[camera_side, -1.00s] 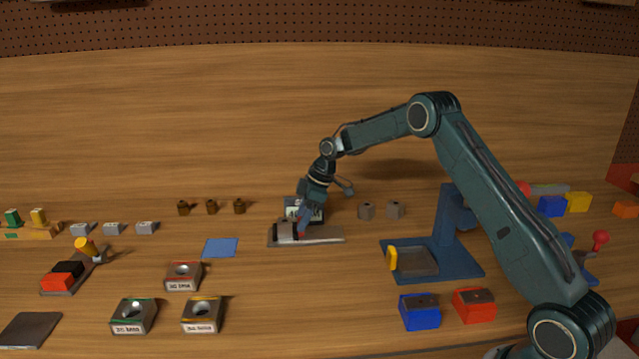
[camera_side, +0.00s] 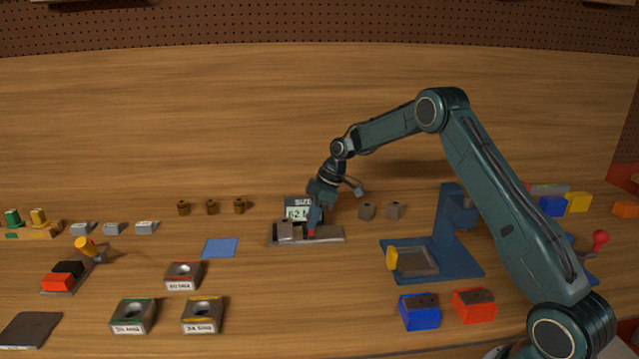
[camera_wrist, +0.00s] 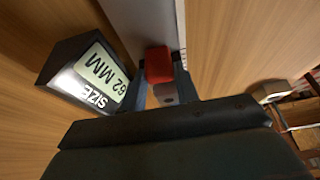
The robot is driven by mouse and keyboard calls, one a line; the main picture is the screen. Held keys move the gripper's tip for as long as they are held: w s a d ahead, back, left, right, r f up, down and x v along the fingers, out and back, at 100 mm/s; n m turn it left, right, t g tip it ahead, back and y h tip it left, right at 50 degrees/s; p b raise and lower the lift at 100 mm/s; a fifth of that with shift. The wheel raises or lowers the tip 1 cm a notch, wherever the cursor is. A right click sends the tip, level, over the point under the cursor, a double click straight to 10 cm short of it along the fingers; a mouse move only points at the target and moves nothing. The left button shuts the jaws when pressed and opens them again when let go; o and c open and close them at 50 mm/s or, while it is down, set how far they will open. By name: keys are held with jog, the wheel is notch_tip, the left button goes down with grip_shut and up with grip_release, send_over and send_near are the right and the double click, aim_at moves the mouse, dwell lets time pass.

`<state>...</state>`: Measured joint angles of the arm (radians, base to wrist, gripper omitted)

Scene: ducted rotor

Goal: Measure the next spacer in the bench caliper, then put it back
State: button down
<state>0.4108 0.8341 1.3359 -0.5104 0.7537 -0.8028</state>
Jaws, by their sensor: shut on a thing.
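The bench caliper (camera_side: 330,238) lies mid-bench with its display (camera_side: 298,214) behind it. The display (camera_wrist: 92,78) reads 62 MM in the wrist view. A grey-brown block, seemingly a spacer (camera_side: 285,231), stands on the caliper's left part. My gripper (camera_side: 313,214) is shut on the caliper's red slider (camera_side: 311,231), to the right of that block with a narrow gap. In the wrist view the red slider (camera_wrist: 158,65) is between my fingers.
A blue stand (camera_side: 448,225) with a tray is to the right, blue (camera_side: 419,311) and red (camera_side: 474,305) blocks in front of it. Three brown pieces (camera_side: 211,207) stand behind left. A blue mat (camera_side: 220,248) and labelled metal blocks (camera_side: 183,276) are front left.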

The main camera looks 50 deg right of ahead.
jog(key=shift+s+d, duration=0.15)
jog(key=shift+d, duration=0.05)
jog(key=c, duration=1)
grip_release()
jog(key=shift+c, duration=0.2)
jog(key=shift+r, duration=0.15)
jog(key=v, duration=1.3)
jog(key=shift+r, duration=0.3)
jog(key=shift+s, duration=0.15)
